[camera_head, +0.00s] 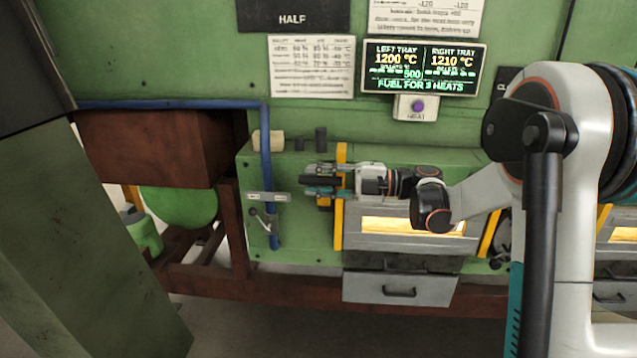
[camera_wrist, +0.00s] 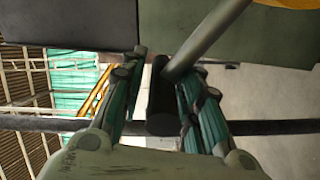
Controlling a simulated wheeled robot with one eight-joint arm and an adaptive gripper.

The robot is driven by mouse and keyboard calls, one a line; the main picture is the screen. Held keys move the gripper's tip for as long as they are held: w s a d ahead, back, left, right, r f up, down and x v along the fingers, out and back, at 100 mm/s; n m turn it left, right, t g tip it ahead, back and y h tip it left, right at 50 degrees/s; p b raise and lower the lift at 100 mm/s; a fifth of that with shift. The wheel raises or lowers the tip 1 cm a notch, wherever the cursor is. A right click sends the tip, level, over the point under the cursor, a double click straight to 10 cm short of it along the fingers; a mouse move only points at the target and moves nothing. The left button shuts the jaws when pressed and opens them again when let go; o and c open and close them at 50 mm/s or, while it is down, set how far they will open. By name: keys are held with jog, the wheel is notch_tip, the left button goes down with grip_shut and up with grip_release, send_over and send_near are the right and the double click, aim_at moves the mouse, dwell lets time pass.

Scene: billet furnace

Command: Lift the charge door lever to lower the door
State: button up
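My gripper (camera_head: 318,181) reaches left in front of the green furnace wall, beside the yellow upright at the left of the furnace opening. In the wrist view, my gripper's fingers (camera_wrist: 163,105) are apart, with a black cylindrical lever grip (camera_wrist: 160,105) on a grey rod (camera_wrist: 203,42) between them. A gap shows on the left of the grip. The right finger is very close, and I cannot tell whether it touches. In the head view the lever is mostly hidden by the fingers. The grey door (camera_head: 375,243) has a glowing slot (camera_head: 385,226), partly hidden by my arm.
A blue pipe (camera_head: 266,150) runs down left of my gripper, with a small valve handle (camera_head: 254,212) and label plate (camera_head: 267,197). A grey drawer (camera_head: 398,290) is below the door. A lit display (camera_head: 424,67) and HEAT button (camera_head: 418,107) are above.

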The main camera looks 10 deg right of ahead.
jog(key=shift+o, duration=0.8)
jog(key=shift+w+d+r, duration=0.1)
jog(key=shift+w+r, duration=0.1)
jog(key=shift+r, duration=0.15)
jog(key=shift+f, duration=0.15)
jog(key=shift+d, duration=0.3)
jog(key=v, duration=1.1)
jog(key=shift+d, duration=0.2)
jog(key=shift+s, duration=0.1)
